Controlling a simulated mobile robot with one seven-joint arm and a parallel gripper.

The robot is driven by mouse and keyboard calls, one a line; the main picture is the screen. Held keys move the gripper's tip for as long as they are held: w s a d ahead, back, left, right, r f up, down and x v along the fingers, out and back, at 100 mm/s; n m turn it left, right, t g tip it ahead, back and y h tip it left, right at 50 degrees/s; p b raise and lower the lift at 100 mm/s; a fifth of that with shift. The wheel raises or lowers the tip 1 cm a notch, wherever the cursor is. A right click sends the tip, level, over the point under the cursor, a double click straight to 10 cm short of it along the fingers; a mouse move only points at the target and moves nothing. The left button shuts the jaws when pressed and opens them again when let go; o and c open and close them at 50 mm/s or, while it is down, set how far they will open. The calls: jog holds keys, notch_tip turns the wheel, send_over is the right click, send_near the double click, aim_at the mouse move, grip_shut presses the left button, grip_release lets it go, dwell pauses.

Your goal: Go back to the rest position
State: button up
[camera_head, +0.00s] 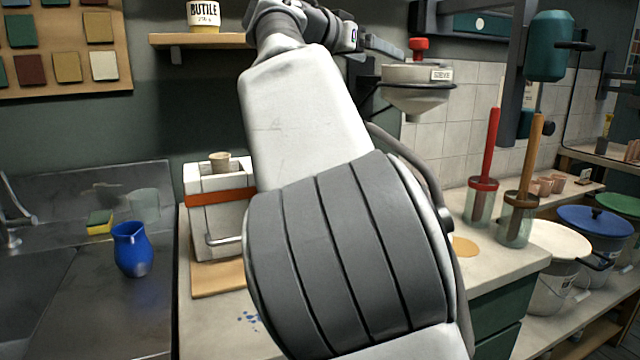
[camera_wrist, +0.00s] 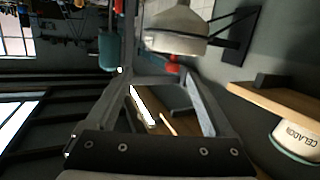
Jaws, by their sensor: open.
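My arm is raised and bent across the middle of the head view. My gripper (camera_wrist: 157,76) shows in the wrist view with its two fingers spread apart and nothing between them. In the head view its end is high up near the wall shelf, small and partly hidden by my own wrist, left of the sieve funnel.
The sieve funnel (camera_head: 416,88), with a red knob, hangs close to my gripper. A wall shelf (camera_head: 200,40) holds a jar (camera_head: 203,15). Below stand a white plaster mould (camera_head: 215,182), a blue jug (camera_head: 132,249), two mixing jars and lidded buckets (camera_head: 555,243).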

jog(key=s+d+f+n+g+y, duration=0.2)
jog(key=s+d+f+g+y, duration=0.35)
jog(key=d+f, duration=0.95)
jog(key=s+a+f+n+y, duration=0.2)
jog(key=s+a+f, duration=0.1)
jog(key=s+f, duration=0.55)
jog(key=s+a+f+n+y, duration=0.2)
jog(key=s+a+f, duration=0.3)
jog(key=s, duration=0.7)
jog(key=s+a+f+n+y, duration=0.2)
jog(key=s+f, duration=0.6)
jog(key=s, duration=0.3)
notch_tip(320, 180, up, 24)
jog(key=w+p, duration=0.1)
jog(key=p, duration=2.3)
jog(key=shift+a+r, duration=0.15)
